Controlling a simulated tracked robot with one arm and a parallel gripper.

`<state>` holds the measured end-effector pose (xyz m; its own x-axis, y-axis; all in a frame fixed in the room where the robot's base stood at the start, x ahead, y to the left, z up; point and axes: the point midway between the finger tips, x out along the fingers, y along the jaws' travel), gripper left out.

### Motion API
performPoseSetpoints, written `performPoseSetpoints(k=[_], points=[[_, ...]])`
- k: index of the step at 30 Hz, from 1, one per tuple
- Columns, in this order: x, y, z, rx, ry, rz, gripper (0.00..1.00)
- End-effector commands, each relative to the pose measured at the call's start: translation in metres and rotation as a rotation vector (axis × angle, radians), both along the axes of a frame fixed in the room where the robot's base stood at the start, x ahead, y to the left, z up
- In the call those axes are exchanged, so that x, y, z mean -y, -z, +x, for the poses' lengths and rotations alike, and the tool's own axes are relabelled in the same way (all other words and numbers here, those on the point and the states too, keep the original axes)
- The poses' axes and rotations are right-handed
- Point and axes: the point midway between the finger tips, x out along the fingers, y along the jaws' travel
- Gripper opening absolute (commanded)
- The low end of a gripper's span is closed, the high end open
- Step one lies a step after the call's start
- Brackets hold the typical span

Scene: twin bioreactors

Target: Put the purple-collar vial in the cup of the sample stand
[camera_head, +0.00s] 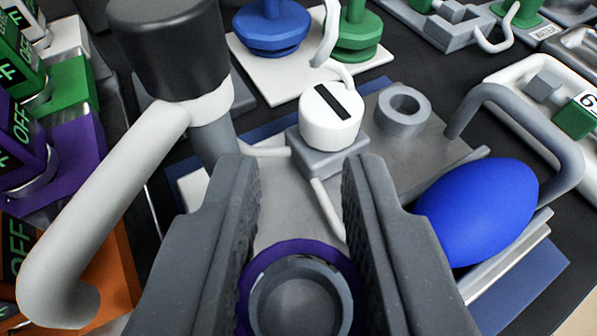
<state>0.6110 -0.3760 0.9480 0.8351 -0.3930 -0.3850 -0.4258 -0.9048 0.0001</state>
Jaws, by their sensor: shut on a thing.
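My gripper (301,190) shows as two dark grey ribbed fingers reaching up from the bottom of the view. It is shut on the purple-collar vial (262,268), which sits between the fingers at the bottom edge. I see its purple ring and round grey open top from above; its lower body is hidden. The sample stand (440,150) is a grey metal plate ahead. A short grey round cup (402,106) stands on it, up and right of my fingertips, with its hollow top visible and apparently empty. The vial is apart from the cup.
A white knob with a black bar (331,118) stands just beyond my fingertips. A blue egg-shaped bulb (478,212) and grey loop handle (530,125) are right. A black-capped column with a thick white pipe (105,215) is left. Blue and green knobs (271,27) stand behind.

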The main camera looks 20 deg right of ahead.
Motion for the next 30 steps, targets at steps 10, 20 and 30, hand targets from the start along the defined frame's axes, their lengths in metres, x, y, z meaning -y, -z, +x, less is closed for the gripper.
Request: performPoseSetpoints(k=[10, 20, 30], points=[[0.002, 0.032, 0.006, 0.0, -0.002, -0.003, 0.01], [0.003, 0.035, 0.006, 0.002, 0.0, -0.001, 0.01], [0.003, 0.037, 0.006, 0.002, 0.001, -0.001, 0.44]])
